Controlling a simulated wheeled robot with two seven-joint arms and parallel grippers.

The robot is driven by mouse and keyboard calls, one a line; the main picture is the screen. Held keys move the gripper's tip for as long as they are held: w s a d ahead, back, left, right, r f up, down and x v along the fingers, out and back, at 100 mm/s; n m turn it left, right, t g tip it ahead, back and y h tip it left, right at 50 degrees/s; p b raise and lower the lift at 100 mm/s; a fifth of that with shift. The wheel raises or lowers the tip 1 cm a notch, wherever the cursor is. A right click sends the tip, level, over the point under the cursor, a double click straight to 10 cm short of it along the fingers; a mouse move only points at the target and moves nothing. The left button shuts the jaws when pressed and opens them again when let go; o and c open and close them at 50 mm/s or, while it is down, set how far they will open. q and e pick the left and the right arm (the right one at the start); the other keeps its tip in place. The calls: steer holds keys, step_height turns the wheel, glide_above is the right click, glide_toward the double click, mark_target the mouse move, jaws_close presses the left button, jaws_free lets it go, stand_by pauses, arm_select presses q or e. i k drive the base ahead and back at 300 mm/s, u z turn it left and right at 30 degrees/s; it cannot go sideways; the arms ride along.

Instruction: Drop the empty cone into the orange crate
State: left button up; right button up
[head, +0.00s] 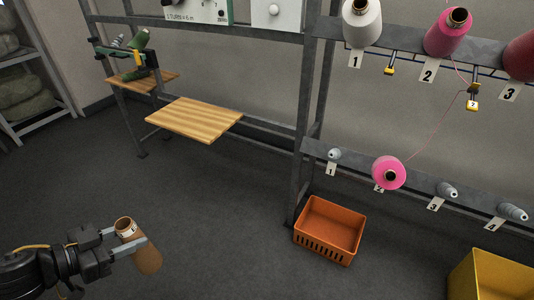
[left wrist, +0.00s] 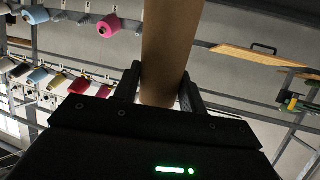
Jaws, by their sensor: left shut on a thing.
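The empty cone (head: 147,258) is a bare brown tube with an open top, in the lower left of the head view. My left gripper (head: 128,244) is shut on it and holds it tilted in the air above the floor. In the left wrist view the cone (left wrist: 170,50) stands between the two fingers (left wrist: 160,90). The orange crate (head: 329,231) sits on the floor at lower centre right in the head view, well to the right of the gripper. The part of its inside that shows looks empty. My right gripper is in neither view.
A grey rack carries pink (head: 448,32) and white cones (head: 362,22) above, and a pink cone (head: 389,172) on the lower rail above the crate's right. A yellow crate (head: 490,276) stands at lower right. A wooden shelf (head: 194,119) juts out behind. Floor between gripper and orange crate is clear.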

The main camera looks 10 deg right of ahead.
mark_target(342, 236)
steer(key=z, duration=1.85)
